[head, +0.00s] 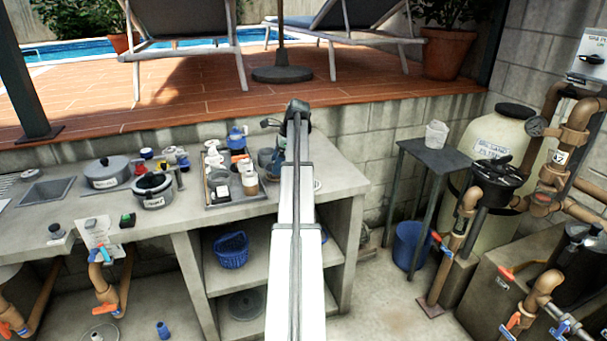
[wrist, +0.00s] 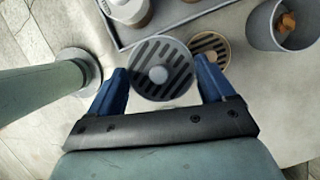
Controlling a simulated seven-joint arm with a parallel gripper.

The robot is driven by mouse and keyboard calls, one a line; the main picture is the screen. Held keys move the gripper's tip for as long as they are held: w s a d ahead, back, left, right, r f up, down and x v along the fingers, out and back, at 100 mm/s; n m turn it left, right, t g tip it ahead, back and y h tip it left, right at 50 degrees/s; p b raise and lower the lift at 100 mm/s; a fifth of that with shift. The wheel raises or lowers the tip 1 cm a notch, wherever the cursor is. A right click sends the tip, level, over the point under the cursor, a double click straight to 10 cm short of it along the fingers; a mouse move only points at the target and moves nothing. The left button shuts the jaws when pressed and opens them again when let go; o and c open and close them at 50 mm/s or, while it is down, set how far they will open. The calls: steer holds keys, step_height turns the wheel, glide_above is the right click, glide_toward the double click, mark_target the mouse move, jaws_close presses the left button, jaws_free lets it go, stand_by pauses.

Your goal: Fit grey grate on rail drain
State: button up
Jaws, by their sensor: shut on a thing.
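The grey grate (wrist: 146,82) is round, with dark slots and a pale knob at its centre. In the wrist view it is between the two blue fingers of my gripper (wrist: 163,72), which is shut on it. I cannot tell whether it touches the counter or hangs just above it. A tan slotted disc (wrist: 222,47) lies close behind it, partly covered by the grate and the right finger. In the head view my arm hides the grate and most of my gripper. I cannot pick out the rail drain in either view.
A grey tray (wrist: 117,36) with bottles stands near the grate; the head view shows it on the counter (head: 130,222). A grey pot (wrist: 262,28) holding orange bits is at the wrist view's upper right. A small table (head: 447,158) stands right of the counter.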

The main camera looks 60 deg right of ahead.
steer(key=shift+w+a+f, duration=0.35)
steer(key=shift+w+a, duration=0.9)
steer(key=shift+w, duration=2.1)
steer(key=shift+w+a+f, duration=0.4)
steer(key=shift+w+a, duration=0.9)
steer(key=shift+w, duration=2.1)
steer(key=shift+w+a+f, duration=0.35)
steer(key=shift+w+a, duration=0.9)
steer(key=shift+w, duration=2.1)
steer(key=shift+f, duration=0.5)
steer(key=shift+f, duration=0.3)
steer(key=shift+f, duration=0.1)
steer(key=o, duration=0.7)
steer(key=shift+s+a, duration=0.1)
steer(key=shift+f, duration=0.1)
